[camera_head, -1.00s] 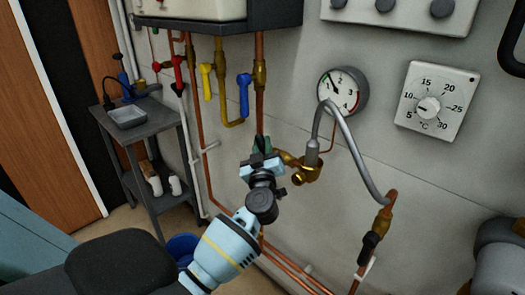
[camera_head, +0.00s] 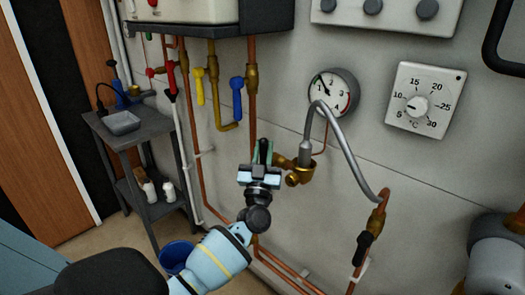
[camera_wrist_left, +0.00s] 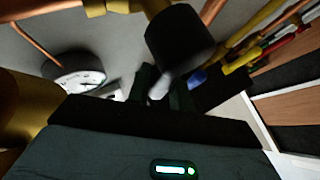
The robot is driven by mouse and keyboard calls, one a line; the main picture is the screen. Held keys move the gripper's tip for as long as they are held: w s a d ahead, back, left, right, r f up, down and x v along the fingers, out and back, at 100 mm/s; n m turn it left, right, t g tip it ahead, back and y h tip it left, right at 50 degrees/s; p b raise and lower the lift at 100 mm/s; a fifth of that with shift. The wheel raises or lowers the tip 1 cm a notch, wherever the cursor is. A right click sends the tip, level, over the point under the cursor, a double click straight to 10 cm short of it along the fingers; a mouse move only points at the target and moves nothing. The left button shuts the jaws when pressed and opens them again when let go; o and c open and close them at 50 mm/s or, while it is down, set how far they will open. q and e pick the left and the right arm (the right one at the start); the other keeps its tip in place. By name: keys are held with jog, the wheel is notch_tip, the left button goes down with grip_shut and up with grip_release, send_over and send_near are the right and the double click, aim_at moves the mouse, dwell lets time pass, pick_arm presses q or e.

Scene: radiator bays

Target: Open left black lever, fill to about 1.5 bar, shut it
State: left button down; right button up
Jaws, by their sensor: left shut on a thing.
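The left black lever (camera_head: 264,151) shows between the jaws of my left gripper (camera_head: 262,164), left of the brass filling valve (camera_head: 300,172). My left gripper is shut on it; the fingers hide part of it and its exact angle is hard to tell. In the left wrist view a black cylindrical handle (camera_wrist_left: 180,40) shows close by the fingertips (camera_wrist_left: 165,92). The pressure gauge (camera_head: 333,93) is above right; its needle points to the upper left, too small to read exactly. A grey hose (camera_head: 345,150) runs to the right black lever (camera_head: 364,248). My right gripper is out of view.
Yellow (camera_head: 199,86) and blue (camera_head: 237,97) valve handles hang above left on copper pipes. A thermostat dial (camera_head: 425,100) is at right. A grey trolley (camera_head: 130,140) and a blue bucket (camera_head: 175,256) stand at left. A grey cylinder (camera_head: 500,255) is at lower right.

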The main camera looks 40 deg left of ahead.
pick_arm(q)
jog(key=shift+d, duration=0.1)
dwell(0.3)
jog(key=c, duration=1.4)
grip_release()
jog(key=shift+o, duration=0.7)
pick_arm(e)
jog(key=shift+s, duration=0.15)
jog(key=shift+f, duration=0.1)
pick_arm(q)
jog(key=shift+s+d+f, duration=0.1)
jog(key=shift+s+f, duration=0.1)
jog(key=shift+f, duration=0.05)
jog(key=v, duration=0.7)
jog(key=shift+b, duration=0.35)
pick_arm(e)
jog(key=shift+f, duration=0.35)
pick_arm(q)
jog(key=shift+f, duration=0.1)
